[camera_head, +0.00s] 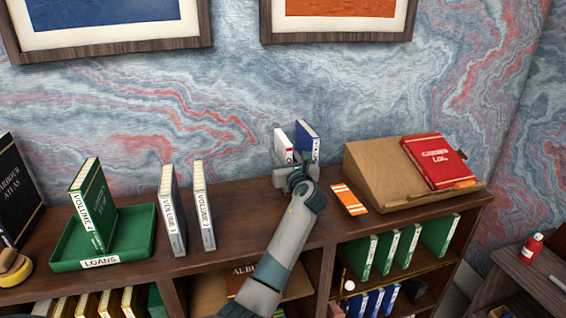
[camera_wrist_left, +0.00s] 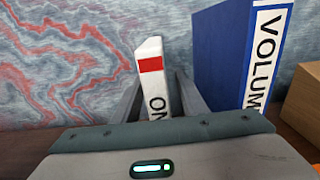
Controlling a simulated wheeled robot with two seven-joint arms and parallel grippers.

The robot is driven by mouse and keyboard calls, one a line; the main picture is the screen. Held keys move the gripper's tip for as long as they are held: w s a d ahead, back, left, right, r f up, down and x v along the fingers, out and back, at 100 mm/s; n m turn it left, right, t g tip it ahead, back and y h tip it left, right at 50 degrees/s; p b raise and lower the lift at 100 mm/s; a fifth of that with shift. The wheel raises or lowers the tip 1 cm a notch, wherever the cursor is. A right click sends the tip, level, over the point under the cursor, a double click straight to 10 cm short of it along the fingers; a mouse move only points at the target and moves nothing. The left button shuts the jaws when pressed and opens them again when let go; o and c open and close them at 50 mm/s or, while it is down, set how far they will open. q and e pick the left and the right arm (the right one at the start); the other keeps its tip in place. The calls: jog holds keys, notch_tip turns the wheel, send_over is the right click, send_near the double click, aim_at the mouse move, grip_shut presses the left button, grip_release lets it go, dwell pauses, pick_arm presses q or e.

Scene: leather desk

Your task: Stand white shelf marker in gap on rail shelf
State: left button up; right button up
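The white shelf marker (camera_head: 283,145) is upright, just left of a blue volume (camera_head: 307,138) at the back of the shelf top. In the left wrist view the marker (camera_wrist_left: 153,75) shows a red band and the letters "ON", leaning slightly; its lower part is hidden. My left gripper (camera_head: 296,168) is at the marker, with a finger on each side, and looks shut on it. Whether the marker's base touches the shelf is hidden. The blue volume (camera_wrist_left: 238,55) stands right of the gripper. My right gripper is not in view.
Volume 1 (camera_head: 172,212) and Volume 2 (camera_head: 204,206) stand left, with bare shelf right of them. Volume 4 (camera_head: 92,207) stands in the green LOANS tray (camera_head: 130,235). An orange striped card (camera_head: 349,199) and a slanted stand (camera_head: 375,170) with a red book (camera_head: 438,160) are right.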

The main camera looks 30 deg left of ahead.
pick_arm(q)
grip_shut()
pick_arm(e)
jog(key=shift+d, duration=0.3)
pick_arm(q)
jog(key=shift+r, duration=0.1)
